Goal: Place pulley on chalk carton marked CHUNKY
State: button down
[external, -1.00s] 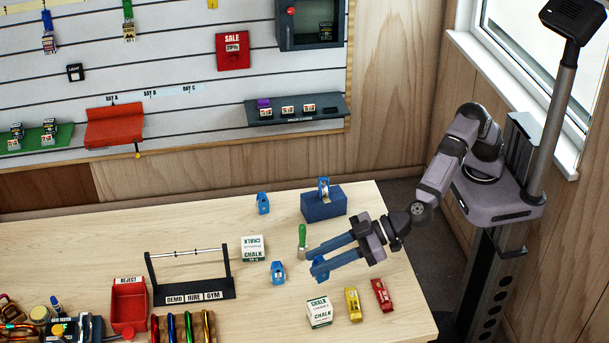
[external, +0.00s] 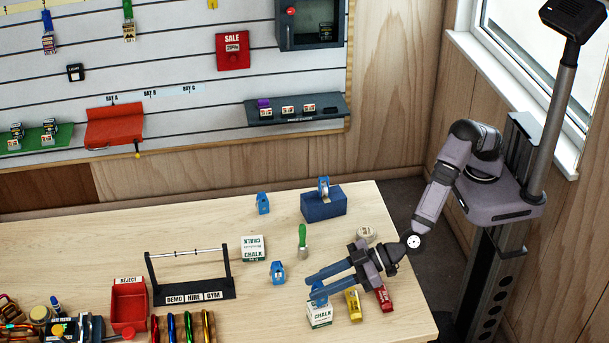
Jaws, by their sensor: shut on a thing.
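My gripper (external: 313,284) is shut on a blue pulley (external: 319,295), which is partly hidden by the fingers. The pulley is at the top of the front chalk carton (external: 320,318), a white and green box; I cannot tell if they touch. A second chalk carton (external: 253,246) lies further back and left. The small print on both is too fine to read, so I cannot tell which is CHUNKY. Other blue pulleys are on the table: one near the middle (external: 278,272), one further back (external: 263,203), and one on a blue block (external: 324,187).
A yellow tube (external: 353,305) and a red tube (external: 384,298) lie right of the front carton. A green-handled brush (external: 302,238) and a pale round item (external: 366,234) are behind my gripper. A black rail stand (external: 190,275) and red reject bin (external: 129,305) are left.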

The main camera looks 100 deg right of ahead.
jog(key=shift+f, duration=0.3)
jog(key=shift+f, duration=0.2)
jog(key=c, duration=1.3)
grip_release()
jog(key=shift+s+r, duration=0.1)
jog(key=shift+r, duration=0.1)
jog(key=b+v, duration=0.2)
jog(key=v, duration=1)
jog(key=shift+b, duration=0.35)
jog(key=shift+d, duration=0.1)
